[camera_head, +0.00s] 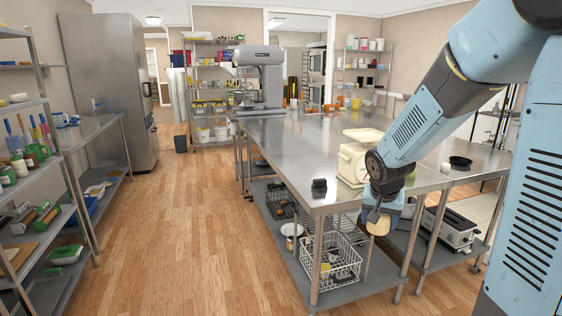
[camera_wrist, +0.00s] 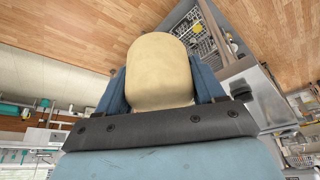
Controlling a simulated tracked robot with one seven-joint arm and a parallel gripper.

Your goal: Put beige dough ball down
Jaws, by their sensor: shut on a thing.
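The beige dough ball (camera_wrist: 160,70) is held between the two blue fingers of my gripper (camera_wrist: 160,92) and fills the middle of the wrist view. In the head view, the dough ball (camera_head: 378,226) hangs below my gripper (camera_head: 380,212), in front of the near edge of the steel table (camera_head: 250,140). Wooden floor shows beyond the ball in the wrist view. No support is visible under it.
On the table stand a cream kitchen scale (camera_head: 358,160), a small black object (camera_head: 319,186) and a large mixer (camera_head: 260,75). A wire basket (camera_head: 335,262) sits on the lower shelf. A side table holds a black bowl (camera_head: 460,162). The left floor is clear.

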